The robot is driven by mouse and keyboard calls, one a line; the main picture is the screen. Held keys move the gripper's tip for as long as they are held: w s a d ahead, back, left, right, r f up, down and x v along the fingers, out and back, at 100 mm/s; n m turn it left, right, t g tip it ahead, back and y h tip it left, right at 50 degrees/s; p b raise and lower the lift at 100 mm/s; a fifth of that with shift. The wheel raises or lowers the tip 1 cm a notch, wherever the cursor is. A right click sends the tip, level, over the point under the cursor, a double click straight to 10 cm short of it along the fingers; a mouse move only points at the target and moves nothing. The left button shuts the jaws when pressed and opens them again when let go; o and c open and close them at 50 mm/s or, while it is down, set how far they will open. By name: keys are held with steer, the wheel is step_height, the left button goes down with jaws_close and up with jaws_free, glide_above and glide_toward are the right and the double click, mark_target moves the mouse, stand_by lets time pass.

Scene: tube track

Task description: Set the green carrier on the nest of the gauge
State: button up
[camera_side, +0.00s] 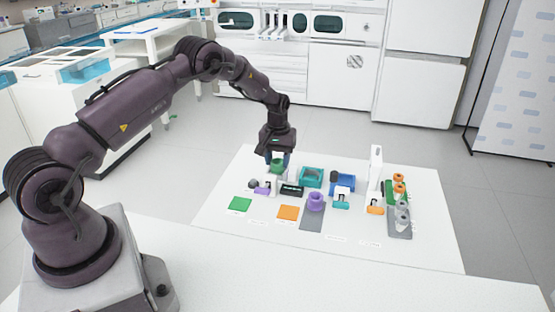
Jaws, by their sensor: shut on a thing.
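My gripper (278,158) hangs over the back left part of the white work table and is shut on the green carrier (277,166). The carrier looks upright between the fingers, which hide part of it. Just below and beside it stand small devices: a purple and white one (263,189), a dark one (292,189) and a teal open box (311,177). At this size I cannot tell for sure which is the gauge or see its nest. I also cannot tell the gap beneath the carrier.
A purple carrier (315,201) stands on a grey strip. A blue device (342,183) and a white post (375,168) stand to the right. Orange carriers (399,188) and grey carriers (402,216) fill racks. Green (239,204) and orange pads (287,212) lie in front.

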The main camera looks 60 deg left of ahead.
steer(key=shift+f, duration=0.35)
stand_by(0.4)
steer(key=o, duration=0.9)
steer(key=shift+c, duration=0.2)
steer(key=shift+w, duration=0.1)
steer(key=shift+w+d, duration=0.15)
steer(key=shift+d, duration=0.1)
steer(key=shift+r, duration=0.1)
step_height(320, 180, up, 13)
steer(key=shift+s+a, duration=0.3)
steer(key=shift+a, duration=0.05)
